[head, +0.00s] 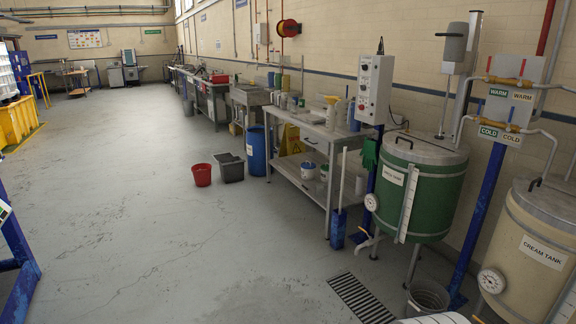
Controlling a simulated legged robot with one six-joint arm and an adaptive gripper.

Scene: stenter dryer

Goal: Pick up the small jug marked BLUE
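I cannot make out a small jug marked BLUE in this view. Several small containers (292,104) stand on the grey workbench (312,124) right of centre, too small to read any marking. A pale bottle with a yellow top (331,112) stands towards the bench's near end. My gripper is not in view.
A green tank (425,200) and a cream tank (530,262) stand at right, with a grey bucket (428,297) between them. The left floor (130,220) is open.

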